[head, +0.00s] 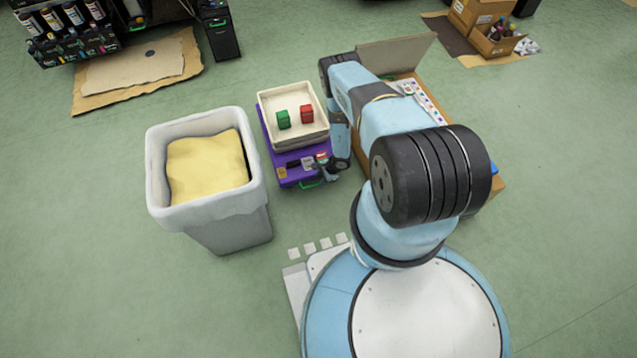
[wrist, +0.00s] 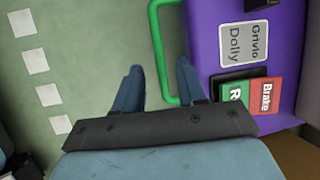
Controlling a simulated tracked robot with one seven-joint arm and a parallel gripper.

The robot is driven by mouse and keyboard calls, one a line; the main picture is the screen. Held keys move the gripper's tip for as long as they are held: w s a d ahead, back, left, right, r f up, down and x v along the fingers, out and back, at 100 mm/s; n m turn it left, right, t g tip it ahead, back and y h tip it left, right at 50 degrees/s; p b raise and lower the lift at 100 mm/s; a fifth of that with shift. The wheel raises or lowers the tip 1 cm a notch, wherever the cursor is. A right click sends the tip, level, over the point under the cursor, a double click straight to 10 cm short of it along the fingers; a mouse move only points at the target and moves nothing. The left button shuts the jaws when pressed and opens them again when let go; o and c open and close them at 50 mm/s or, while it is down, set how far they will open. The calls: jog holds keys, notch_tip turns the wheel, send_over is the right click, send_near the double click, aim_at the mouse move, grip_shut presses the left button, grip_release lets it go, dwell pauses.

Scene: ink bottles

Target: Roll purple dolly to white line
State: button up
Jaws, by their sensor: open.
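The purple dolly (head: 266,128) stands on the green floor in the head view, bearing a cream tray (head: 322,138) with a green and a red item in it. In the wrist view the dolly (wrist: 203,45) shows a Grivlo Dolly label, a red Brake patch (wrist: 265,95) and a green patch beside it. Its green handle (wrist: 156,45) sticks out on the left. My gripper (wrist: 158,68) is open, with the handle's bar between its fingertips in the picture; I cannot tell the depth. The white line is a row of white squares (head: 309,247), also in the wrist view (wrist: 35,62).
A grey bin (head: 235,228) with yellow filling stands left of the dolly. An open cardboard box (head: 432,92) stands right of it, partly behind my arm. Floor between the dolly and the white squares looks clear. A bottle rack (head: 75,35) is at the back left.

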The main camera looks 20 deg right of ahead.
jog(key=shift+x, duration=2.05)
jog(key=shift+c, duration=0.2)
grip_shut()
